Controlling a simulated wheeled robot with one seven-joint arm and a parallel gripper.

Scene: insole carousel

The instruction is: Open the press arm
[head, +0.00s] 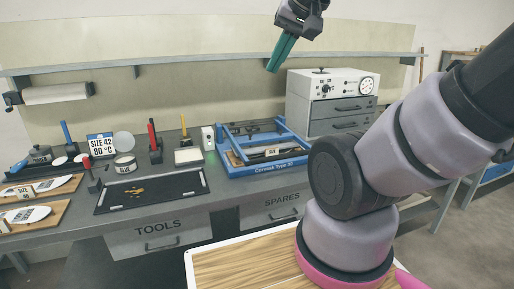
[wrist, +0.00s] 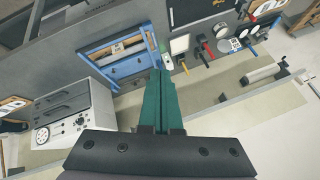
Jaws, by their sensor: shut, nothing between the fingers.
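The blue press (head: 264,168) stands on the bench at centre, with lettering on its front edge. Its blue bars (head: 236,143) form a frame over the base, and a small labelled piece (head: 272,152) lies inside. I cannot tell for certain which bar is the press arm or how far it is raised. In the wrist view the press (wrist: 92,52) is at upper left of my fingers. My gripper (head: 272,68) has teal fingers, is shut and empty, and hangs in the air above and behind the press in the picture. In the wrist view its fingertips (wrist: 160,72) point towards the bench.
A white box with dials (head: 327,82) sits on grey drawers right of the press. A black tray (head: 150,191), upright tools (head: 153,138) and a size sign (head: 101,145) stand to the left. A shelf (head: 200,63) runs along the wall. My arm covers the right side.

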